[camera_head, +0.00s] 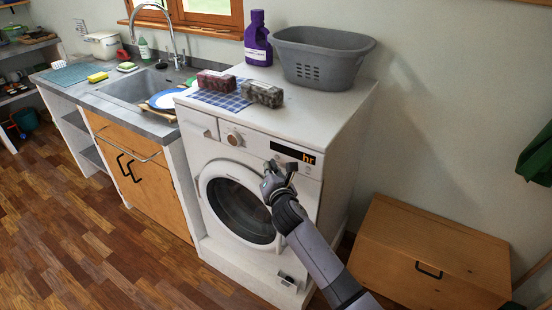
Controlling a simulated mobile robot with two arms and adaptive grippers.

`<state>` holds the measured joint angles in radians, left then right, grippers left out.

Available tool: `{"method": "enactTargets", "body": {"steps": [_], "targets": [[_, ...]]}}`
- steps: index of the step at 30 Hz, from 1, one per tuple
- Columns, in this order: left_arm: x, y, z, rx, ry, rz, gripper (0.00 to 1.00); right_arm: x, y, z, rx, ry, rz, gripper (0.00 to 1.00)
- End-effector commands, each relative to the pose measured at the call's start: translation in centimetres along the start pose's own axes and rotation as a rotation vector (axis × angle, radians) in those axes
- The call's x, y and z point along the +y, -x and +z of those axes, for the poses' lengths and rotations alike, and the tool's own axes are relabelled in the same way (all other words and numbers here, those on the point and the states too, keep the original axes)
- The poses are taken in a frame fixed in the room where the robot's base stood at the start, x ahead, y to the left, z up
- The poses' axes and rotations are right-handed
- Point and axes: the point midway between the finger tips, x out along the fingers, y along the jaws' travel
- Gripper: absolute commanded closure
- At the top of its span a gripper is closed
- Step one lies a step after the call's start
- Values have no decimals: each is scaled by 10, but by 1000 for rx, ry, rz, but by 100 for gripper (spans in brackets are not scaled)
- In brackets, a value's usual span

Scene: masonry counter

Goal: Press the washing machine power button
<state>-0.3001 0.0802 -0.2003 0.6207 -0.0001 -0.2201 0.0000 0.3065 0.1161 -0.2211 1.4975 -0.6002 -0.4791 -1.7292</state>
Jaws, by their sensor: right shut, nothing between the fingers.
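The white washing machine (212,246) stands in the middle of the head view, with a round dark door (240,210), a dial (233,138) and a display (297,154) lit with orange characters at the right of its front panel. My right gripper (274,172) is shut and empty, at the machine's front just below and left of the display. I cannot tell whether its tips touch the panel. The power button cannot be made out; the gripper may cover that part of the panel. My left gripper is not in view.
On the machine's top are a grey laundry basket (318,58), a purple bottle (257,40) and two dark bricks on a blue checked cloth (220,99). A sink counter (140,85) adjoins on the left. A wooden chest (430,245) stands to the right.

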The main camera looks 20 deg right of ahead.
Motion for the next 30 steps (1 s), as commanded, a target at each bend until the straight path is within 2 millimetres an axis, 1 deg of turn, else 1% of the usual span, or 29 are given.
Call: {"method": "enactTargets", "body": {"steps": [16,24,30], "targets": [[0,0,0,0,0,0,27,0,0,0,0,0,0,100],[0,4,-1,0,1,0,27,-4,-6,5,0,1,1,100],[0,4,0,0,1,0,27,-4,-6,5,0,0,1,100]]}}
